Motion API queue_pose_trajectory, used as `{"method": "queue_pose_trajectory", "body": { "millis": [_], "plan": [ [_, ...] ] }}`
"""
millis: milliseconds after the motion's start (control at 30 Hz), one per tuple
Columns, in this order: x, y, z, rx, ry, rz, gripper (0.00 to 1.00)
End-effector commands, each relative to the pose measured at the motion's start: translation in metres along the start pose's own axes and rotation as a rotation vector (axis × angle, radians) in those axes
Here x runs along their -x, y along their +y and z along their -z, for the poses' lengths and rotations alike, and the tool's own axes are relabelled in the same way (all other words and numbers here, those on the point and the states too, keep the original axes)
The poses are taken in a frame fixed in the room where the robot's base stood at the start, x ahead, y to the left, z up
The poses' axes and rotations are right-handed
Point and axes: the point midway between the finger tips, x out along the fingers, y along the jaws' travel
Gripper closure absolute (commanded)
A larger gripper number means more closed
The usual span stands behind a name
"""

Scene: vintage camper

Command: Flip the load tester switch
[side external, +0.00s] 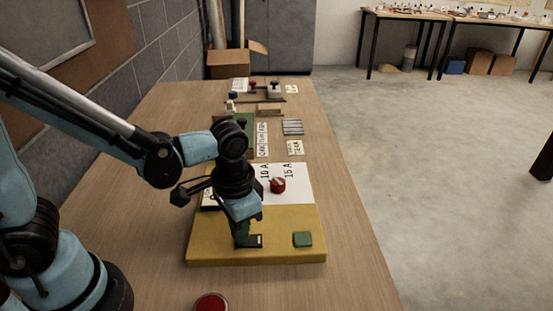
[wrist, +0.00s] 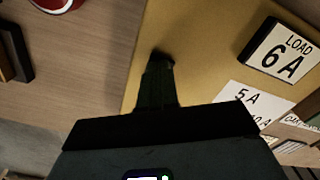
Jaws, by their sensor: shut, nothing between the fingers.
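The load tester is a yellow board (side external: 290,220) on the wooden bench. A red knob (side external: 278,185) sits on its white panel (side external: 300,198), between the marks 10 A and 15 A. A small black part with a pale patch (side external: 252,241) lies on the board beside my fingertips; I cannot tell whether it is a switch. My gripper (side external: 243,240) points down over the board's front, shut and empty. In the wrist view my gripper (wrist: 160,58) is over the yellow surface. A LOAD 6 A plate (wrist: 280,50) is to its right. The knob is not visible there.
A red round object (side external: 211,302) is at the bench's near edge. Behind the board are several cards, metal bars (side external: 292,127) and small parts. The bench right of the board is clear.

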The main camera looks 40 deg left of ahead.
Motion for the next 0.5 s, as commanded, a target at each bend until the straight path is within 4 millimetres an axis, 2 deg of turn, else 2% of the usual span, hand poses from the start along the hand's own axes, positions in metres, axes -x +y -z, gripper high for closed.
{"method": "queue_pose_trajectory", "body": {
  "millis": [267,500],
  "plan": [
    [-0.001,0.0,0.0,0.0,0.001,0.0,1.0],
    [0.014,0.0,0.0,0.0,0.001,0.0,1.0]
  ]
}}
